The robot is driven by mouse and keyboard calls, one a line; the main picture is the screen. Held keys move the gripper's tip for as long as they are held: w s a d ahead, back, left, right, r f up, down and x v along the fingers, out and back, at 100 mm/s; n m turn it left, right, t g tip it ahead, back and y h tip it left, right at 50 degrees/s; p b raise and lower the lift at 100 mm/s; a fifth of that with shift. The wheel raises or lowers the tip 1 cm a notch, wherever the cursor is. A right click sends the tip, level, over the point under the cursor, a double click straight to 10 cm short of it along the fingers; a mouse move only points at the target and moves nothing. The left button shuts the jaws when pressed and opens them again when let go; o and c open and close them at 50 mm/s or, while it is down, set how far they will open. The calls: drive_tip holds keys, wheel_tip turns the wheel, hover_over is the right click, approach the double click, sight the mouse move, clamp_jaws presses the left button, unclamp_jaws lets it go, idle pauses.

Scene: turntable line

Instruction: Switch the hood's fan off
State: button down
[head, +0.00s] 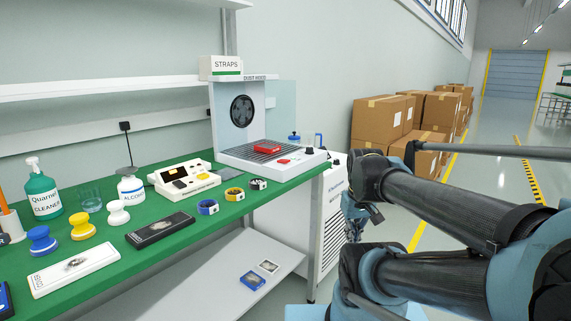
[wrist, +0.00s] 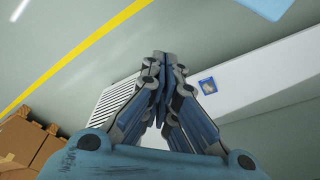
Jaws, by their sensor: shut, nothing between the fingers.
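The dust hood (head: 262,160) stands at the far right end of the green bench, a white open box with a clear side panel. A round dark fan (head: 242,111) is set in its back wall; I cannot tell whether it spins. A red block (head: 267,148) lies on the grille. On the front ledge are a small red control (head: 283,161) and a black knob (head: 309,150). My gripper (wrist: 160,62) is shut and empty in the wrist view. In the head view it hangs right of the bench end, lower than the hood and apart from it, partly hidden by my arm.
The green bench (head: 150,250) holds bottles, spools, watches and boxes left of the hood. A STRAPS box (head: 221,66) sits on the shelf above. A white vented cabinet (head: 333,215) stands beyond the bench end. Cardboard boxes (head: 378,118) are stacked behind. The floor at right is open.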

drive_tip(key=w+a+r+n+g, duration=0.1)
drive_tip(key=w+a+r+n, duration=0.3)
drive_tip(key=w+r+n, duration=0.65)
wheel_tip(320, 180, up, 19)
drive_tip(key=n+g+h, duration=0.1)
drive_tip(key=n+g, duration=0.1)
drive_tip(key=n, duration=1.4)
hover_over(284, 161)
drive_tip(key=w+a, duration=0.1)
drive_tip(key=a, duration=0.1)
drive_tip(key=f, duration=0.4)
drive_tip(key=d+f, duration=0.1)
drive_tip(key=f, duration=0.4)
drive_tip(key=s+f, duration=0.1)
drive_tip(key=f, duration=0.3)
drive_tip(key=shift+d+f, duration=0.25)
drive_tip(key=shift+f, duration=0.05)
drive_tip(key=shift+a, duration=0.1)
